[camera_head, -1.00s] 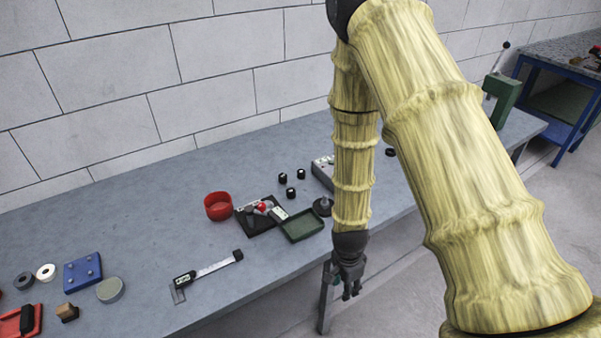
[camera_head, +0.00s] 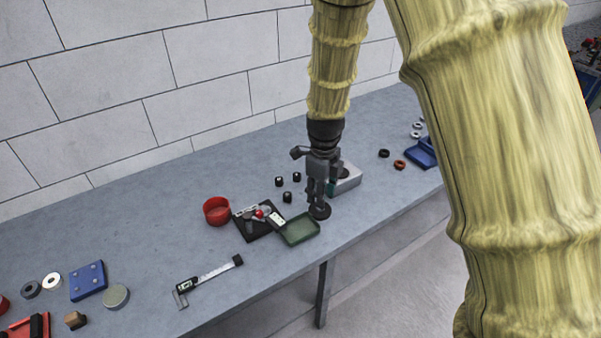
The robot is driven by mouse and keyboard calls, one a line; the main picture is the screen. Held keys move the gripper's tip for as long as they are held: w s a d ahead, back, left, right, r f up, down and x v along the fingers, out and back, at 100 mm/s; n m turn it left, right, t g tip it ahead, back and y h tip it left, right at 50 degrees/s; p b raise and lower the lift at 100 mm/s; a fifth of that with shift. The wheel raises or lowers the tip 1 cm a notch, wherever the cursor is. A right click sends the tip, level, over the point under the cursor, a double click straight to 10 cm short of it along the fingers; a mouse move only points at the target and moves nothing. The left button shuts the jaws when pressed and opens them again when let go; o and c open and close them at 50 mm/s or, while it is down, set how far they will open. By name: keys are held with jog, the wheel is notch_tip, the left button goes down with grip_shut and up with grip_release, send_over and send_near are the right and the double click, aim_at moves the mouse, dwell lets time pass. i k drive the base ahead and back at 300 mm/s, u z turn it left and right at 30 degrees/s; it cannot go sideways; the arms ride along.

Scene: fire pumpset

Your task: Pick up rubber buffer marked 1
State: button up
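Three small black cylinders, which look like the rubber buffers, stand on the grey workbench: one at the left (camera_head: 278,181), one at the back right (camera_head: 297,177) and one nearer the front (camera_head: 287,197). Their markings are too small to read, so I cannot tell which is number 1. My gripper (camera_head: 317,202) points down over the bench, just right of the buffers and apart from them. Its fingers are dark and overlap the things behind, so their opening is unclear. No buffer shows between them.
A dark round base (camera_head: 320,212) lies right below my gripper, beside a green tray (camera_head: 299,230). A grey box (camera_head: 348,181) stands partly behind the gripper. A black plate with small parts (camera_head: 250,227), a red bowl (camera_head: 216,209) and a caliper (camera_head: 208,274) lie to the left.

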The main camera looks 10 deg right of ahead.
aim_at(297, 175)
jog(key=i, duration=0.9)
jog(key=u, duration=0.05)
